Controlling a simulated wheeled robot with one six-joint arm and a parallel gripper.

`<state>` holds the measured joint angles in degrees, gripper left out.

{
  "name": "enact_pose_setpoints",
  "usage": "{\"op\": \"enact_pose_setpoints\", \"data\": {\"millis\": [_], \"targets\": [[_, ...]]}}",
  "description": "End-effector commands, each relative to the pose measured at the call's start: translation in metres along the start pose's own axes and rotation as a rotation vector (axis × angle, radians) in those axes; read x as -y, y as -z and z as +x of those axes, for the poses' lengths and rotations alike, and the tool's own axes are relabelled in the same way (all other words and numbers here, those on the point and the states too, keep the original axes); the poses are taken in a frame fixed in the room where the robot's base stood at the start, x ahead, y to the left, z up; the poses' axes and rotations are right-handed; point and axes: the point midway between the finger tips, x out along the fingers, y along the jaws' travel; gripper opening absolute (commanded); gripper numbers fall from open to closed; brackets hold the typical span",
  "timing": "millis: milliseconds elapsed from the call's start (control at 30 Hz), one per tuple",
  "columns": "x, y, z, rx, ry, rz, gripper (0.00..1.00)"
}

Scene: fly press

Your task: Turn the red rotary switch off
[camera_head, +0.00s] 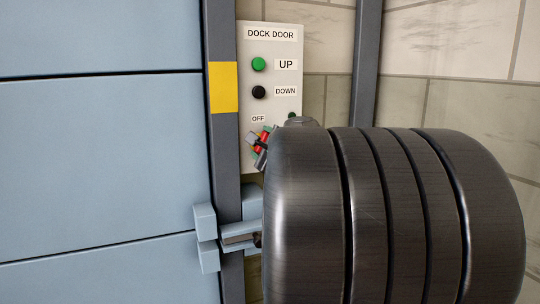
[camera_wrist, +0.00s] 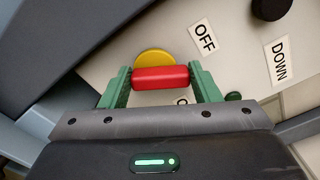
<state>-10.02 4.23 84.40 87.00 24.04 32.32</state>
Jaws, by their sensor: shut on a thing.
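The red rotary switch (camera_wrist: 160,77) has a bar-shaped red handle in front of a round yellow plate (camera_wrist: 155,57). In the wrist view the handle lies level between the green fingers of my gripper (camera_wrist: 160,80), which is shut on its two ends. In the head view a bit of the red handle (camera_head: 263,141) shows at the panel's lower part, largely covered by my gripper and arm. The OFF label (camera_wrist: 204,38) is up and right of the handle in the wrist view; it also shows in the head view (camera_head: 258,118). Another label (camera_wrist: 181,101) is mostly hidden by my gripper.
The pale DOCK DOOR panel (camera_head: 270,45) carries a green UP button (camera_head: 259,64) and a black DOWN button (camera_head: 259,92). A grey post with a yellow band (camera_head: 223,87) and a blue door (camera_head: 100,170) stand at left. My dark arm fills the lower right.

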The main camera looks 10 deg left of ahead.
Motion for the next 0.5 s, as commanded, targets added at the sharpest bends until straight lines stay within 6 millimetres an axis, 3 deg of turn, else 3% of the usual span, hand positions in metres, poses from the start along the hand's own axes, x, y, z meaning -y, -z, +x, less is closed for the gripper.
{"op": "enact_pose_setpoints", "data": {"millis": [500], "targets": [[-0.0048,-0.0013,0.0,0.001,0.0,-0.402,0.34]]}}
